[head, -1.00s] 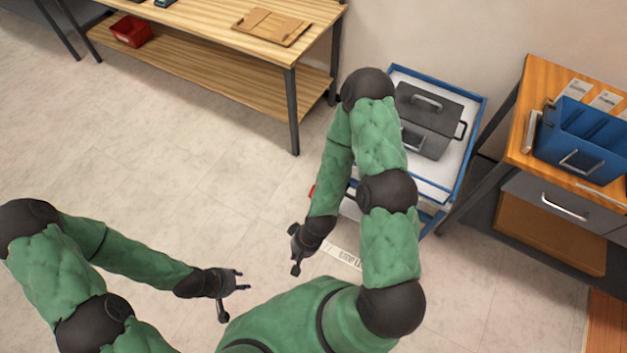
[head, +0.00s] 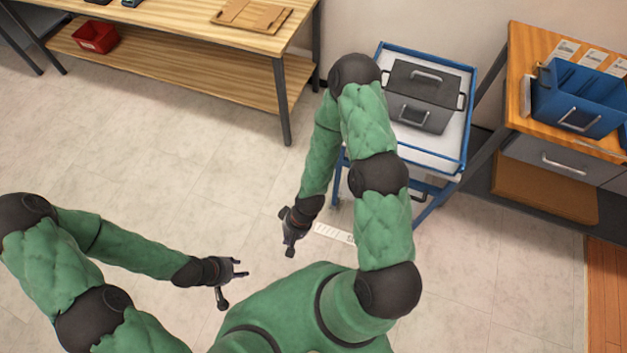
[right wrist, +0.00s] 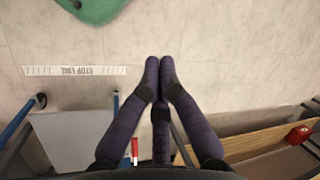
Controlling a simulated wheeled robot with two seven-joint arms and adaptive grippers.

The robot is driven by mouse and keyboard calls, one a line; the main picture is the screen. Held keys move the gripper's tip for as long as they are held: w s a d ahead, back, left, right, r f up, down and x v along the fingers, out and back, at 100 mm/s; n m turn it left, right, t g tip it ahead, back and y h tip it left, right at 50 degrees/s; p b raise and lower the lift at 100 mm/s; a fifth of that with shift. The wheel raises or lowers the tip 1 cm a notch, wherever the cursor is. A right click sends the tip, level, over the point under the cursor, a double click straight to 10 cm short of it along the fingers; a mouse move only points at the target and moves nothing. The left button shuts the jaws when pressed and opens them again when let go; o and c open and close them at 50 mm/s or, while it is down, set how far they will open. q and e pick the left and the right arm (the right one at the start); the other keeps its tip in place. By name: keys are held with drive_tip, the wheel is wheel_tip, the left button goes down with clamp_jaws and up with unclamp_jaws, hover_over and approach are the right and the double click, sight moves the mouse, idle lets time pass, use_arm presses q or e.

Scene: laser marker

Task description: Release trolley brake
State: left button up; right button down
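The trolley (head: 463,148) has a blue frame and a pale top, and stands against the wall beyond my right arm, which hides part of it. In the right wrist view its pale surface (right wrist: 75,142) shows at lower left. A small red and white part (right wrist: 134,152), possibly the brake pedal, shows beside my fingers there; it is not visible in the head view. My left gripper (head: 231,283) is open and empty, further left over bare floor.
A desk with a blue tray (head: 575,100) stands right. A stop line strip (head: 335,233) lies on clear floor.

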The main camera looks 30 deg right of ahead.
drive_tip(key=w+d+f+n+g+h+b, duration=0.3)
drive_tip(key=w+f+n+b, duration=0.35)
drive_tip(key=w+f, duration=0.7)
drive_tip(key=w+d+f+n+h+b, duration=0.1)
drive_tip(key=w+d+h+b, duration=0.6)
drive_tip(key=w+d, duration=0.6)
drive_tip(key=w+h, duration=0.1)
drive_tip(key=h, duration=0.1)
drive_tip(key=shift+w+f+h+b, duration=0.25)
drive_tip(key=shift+w+h+b, duration=0.05)
drive_tip(key=shift+w, duration=0.05)
drive_tip(key=shift+d, duration=0.1)
drive_tip(key=b+x, duration=0.3)
drive_tip(key=x, duration=0.7)
drive_tip(key=shift+s+a+r, duration=0.2)
drive_tip(key=shift+s+r, duration=0.3)
drive_tip(key=shift+r, duration=0.4)
drive_tip(key=shift+s+a+r, duration=0.2)
drive_tip(key=shift+s+r, duration=0.35)
drive_tip(key=shift+r, duration=0.35)
